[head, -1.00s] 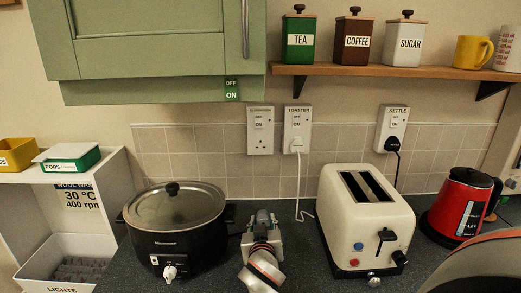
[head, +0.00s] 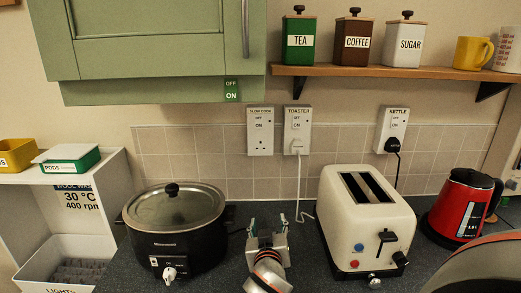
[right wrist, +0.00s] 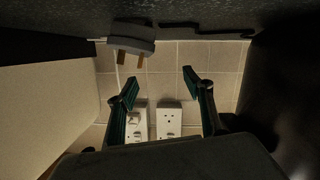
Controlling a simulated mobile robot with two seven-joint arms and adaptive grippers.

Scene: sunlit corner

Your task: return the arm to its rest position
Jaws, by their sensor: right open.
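My right gripper (head: 268,221) is above the worktop between the slow cooker (head: 175,232) and the cream toaster (head: 367,225). Its two teal-tipped fingers are spread apart with nothing between them. In the right wrist view the open fingers (right wrist: 158,87) show against the tiled wall and sockets, with the worktop along the top of that picture. A grey plug (right wrist: 131,45) with brass prongs shows there beyond the fingers, apart from them. My left gripper is in neither view.
A red kettle (head: 461,207) stands right of the toaster. The toaster's white cord hangs from the toaster socket (head: 297,130) behind my gripper. A green cupboard (head: 150,40) and a wooden shelf (head: 400,71) with canisters are above. Free worktop is narrow here.

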